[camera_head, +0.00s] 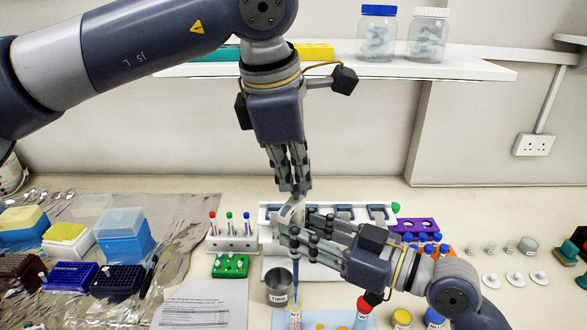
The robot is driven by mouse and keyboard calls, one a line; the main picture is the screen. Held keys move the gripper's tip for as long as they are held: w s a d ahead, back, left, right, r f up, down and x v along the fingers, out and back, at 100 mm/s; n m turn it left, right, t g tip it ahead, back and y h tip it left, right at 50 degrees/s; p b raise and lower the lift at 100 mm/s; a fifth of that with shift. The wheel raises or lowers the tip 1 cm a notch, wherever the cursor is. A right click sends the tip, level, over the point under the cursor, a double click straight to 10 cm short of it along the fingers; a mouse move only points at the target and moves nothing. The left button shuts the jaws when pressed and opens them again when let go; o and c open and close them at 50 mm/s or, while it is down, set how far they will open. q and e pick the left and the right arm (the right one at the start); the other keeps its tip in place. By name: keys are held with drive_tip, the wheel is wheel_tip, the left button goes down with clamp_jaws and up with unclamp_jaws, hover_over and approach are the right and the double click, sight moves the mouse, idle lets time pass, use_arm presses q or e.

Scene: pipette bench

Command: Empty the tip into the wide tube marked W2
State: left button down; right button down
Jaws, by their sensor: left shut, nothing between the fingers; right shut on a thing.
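My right gripper (291,238) is shut on a pale pipette (293,211) and holds it upright. The pipette's thin lower part (296,275) points straight down, its end at the mouth of an open wide tube (295,317). I cannot tell how far the tip is inside. That tube's label is too small to read surely. My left gripper (297,190) is shut and empty, fingers pointing down at the top of the pipette; I cannot tell if they touch it. A red-capped tube (363,308) stands to the right, its label unreadable.
A metal cup marked TIPS (279,287) stands just left of the pipette. Behind are a white rack (232,243) with capped tubes and a green rack (230,266). Yellow-capped (402,319) and blue-capped (434,318) containers stand right. Tip boxes (123,236) fill the left.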

use_arm(q)
drive_tip(key=shift+f, duration=0.65)
use_arm(e)
drive_tip(key=shift+r, duration=0.1)
use_arm(q)
drive_tip(key=shift+r, duration=1)
idle(0.7)
drive_tip(key=shift+r, duration=3)
